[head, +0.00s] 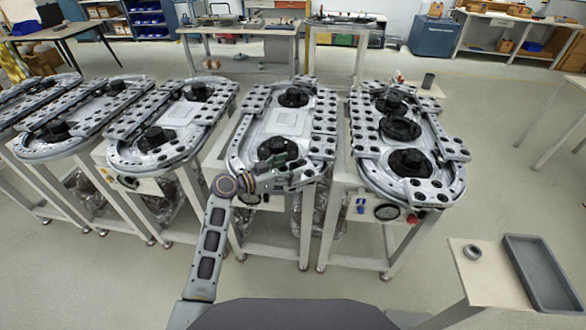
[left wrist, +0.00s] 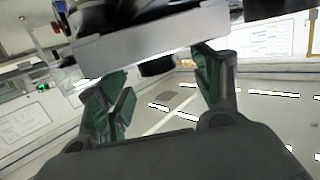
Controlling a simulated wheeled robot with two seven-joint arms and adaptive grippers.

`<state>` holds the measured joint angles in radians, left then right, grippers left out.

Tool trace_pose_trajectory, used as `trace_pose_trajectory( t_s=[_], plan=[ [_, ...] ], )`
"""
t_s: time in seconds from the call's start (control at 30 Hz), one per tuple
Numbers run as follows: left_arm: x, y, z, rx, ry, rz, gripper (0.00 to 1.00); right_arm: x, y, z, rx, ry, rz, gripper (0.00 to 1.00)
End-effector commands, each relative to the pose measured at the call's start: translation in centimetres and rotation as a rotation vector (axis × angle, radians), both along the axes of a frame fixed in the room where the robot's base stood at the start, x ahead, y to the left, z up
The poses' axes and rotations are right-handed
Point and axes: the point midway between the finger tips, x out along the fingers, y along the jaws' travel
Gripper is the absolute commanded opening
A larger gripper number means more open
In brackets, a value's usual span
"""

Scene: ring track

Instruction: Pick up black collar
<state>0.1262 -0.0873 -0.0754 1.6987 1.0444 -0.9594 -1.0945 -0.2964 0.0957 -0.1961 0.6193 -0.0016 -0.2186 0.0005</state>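A black round collar-like part (head: 400,128) sits mid-way along the rightmost ring track (head: 455,148), between a far black hub (head: 390,103) and a near black hub (head: 410,162). I cannot tell for sure that it is the collar. My left gripper (head: 298,168) is over the near end of the neighbouring track (head: 245,120), apart from this part and to its left. In the left wrist view its green-padded fingers (left wrist: 160,95) are spread, with a grey slab edge (left wrist: 150,45) and dark round parts beyond them. Nothing is clearly held. My right gripper is not visible.
More ring tracks on stands line up to the left (head: 165,125). A dark cylinder (head: 428,80) stands behind the rightmost track. A small table at the right holds a grey ring (head: 472,252) and a grey tray (head: 515,245). The floor between that table and the rightmost track is clear.

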Motion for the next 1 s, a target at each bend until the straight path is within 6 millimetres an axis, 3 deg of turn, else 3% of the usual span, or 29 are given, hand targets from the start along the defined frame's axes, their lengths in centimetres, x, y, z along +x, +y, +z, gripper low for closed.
trace_pose_trajectory(
  t_s=[0.4, 0.83, 1.0],
  plan=[
    [-0.12, 0.12, -0.79, 0.009, 0.010, -0.001, 0.65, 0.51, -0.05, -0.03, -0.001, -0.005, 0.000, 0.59],
    [-0.09, 0.27, -1.04, 0.013, 0.012, 0.002, 0.10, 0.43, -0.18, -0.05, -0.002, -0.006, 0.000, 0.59],
    [-0.08, 0.33, -1.01, 0.013, 0.011, 0.003, 0.07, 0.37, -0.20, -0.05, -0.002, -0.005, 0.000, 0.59]
  ],
)
